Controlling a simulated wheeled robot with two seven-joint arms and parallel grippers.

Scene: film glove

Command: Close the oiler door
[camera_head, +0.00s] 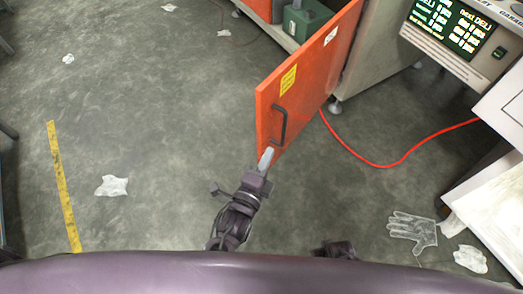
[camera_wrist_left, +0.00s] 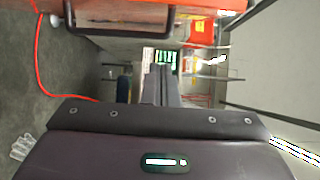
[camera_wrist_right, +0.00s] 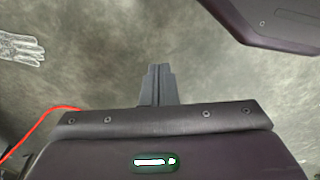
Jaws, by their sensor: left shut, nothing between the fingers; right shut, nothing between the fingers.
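The orange oiler door (camera_head: 307,75) stands wide open in the head view, swung out from its grey cabinet (camera_head: 378,55). It has a dark bar handle (camera_head: 279,125) and a yellow label. My left gripper (camera_head: 267,158) is shut and empty, with its tip close to the door's lower free corner, just below the handle. I cannot tell whether it touches the door. In the left wrist view the fingers (camera_wrist_left: 159,85) are shut, and the handle (camera_wrist_left: 118,33) shows above them. My right gripper (camera_wrist_right: 158,84) is shut and empty above bare floor in the right wrist view.
A green box (camera_head: 306,20) sits inside the open cabinet. A red hose (camera_head: 385,164) curves over the floor right of the door. A clear film glove (camera_head: 412,231) and scraps lie on the floor. A machine with a screen (camera_head: 452,25) stands at right. Floor left of the door is mostly free.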

